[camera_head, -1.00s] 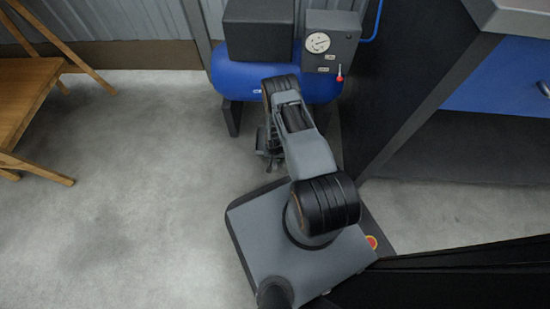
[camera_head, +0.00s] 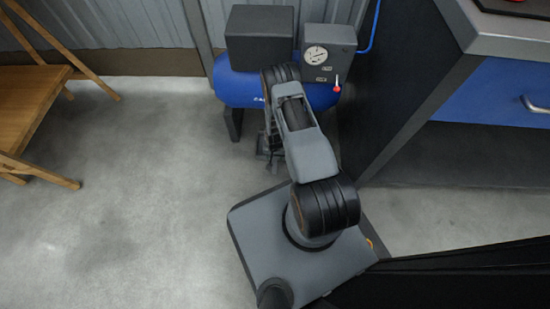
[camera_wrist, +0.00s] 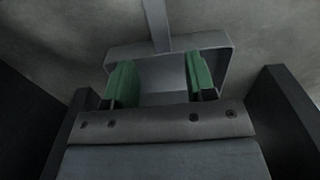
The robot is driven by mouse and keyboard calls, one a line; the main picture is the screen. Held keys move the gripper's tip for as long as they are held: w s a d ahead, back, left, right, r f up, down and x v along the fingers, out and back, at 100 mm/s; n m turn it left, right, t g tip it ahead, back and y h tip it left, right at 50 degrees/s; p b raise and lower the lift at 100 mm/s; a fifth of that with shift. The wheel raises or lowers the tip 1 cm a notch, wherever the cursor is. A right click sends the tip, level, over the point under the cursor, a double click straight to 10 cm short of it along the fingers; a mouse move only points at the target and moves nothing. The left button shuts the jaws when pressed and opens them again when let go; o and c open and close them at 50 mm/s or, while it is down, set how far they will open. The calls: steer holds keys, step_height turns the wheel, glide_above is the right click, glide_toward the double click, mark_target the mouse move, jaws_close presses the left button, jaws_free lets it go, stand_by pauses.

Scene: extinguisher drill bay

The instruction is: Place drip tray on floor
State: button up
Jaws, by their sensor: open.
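A grey, shallow, box-like piece with a raised rim, which looks like the drip tray (camera_wrist: 161,73), shows in the wrist view behind and between my fingertips. A narrow grey bar (camera_wrist: 155,22) runs from it toward the top of the picture. My gripper (camera_wrist: 158,84) is open, with its two green finger pads apart, one at each side of the tray's middle. I cannot tell whether the pads touch it. In the head view my gripper (camera_head: 268,153) is low, in front of the compressor and mostly hidden by my arm. The tray cannot be made out clearly there.
A blue compressor (camera_head: 232,88) with a gauge box (camera_head: 327,62) stands by the back wall. A dark panel (camera_head: 385,90) and a workbench with a blue drawer (camera_head: 490,90) stand to the right. The floor (camera_head: 140,190) between is clear.

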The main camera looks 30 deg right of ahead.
steer(key=w+a+r+n+t+p, duration=0.1)
steer(key=w+r, duration=0.1)
steer(key=r, duration=1.4)
steer(key=w+a+r+n, duration=0.2)
steer(key=r, duration=1.4)
steer(key=s+a+r+n+t, duration=0.1)
steer(key=s+a+r+n, duration=0.2)
steer(key=s+r, duration=1.3)
step_height(320, 180, up, 4)
steer(key=shift+s+a+f+t, duration=0.15)
steer(key=shift+a+t, duration=0.15)
steer(key=shift+a, duration=0.35)
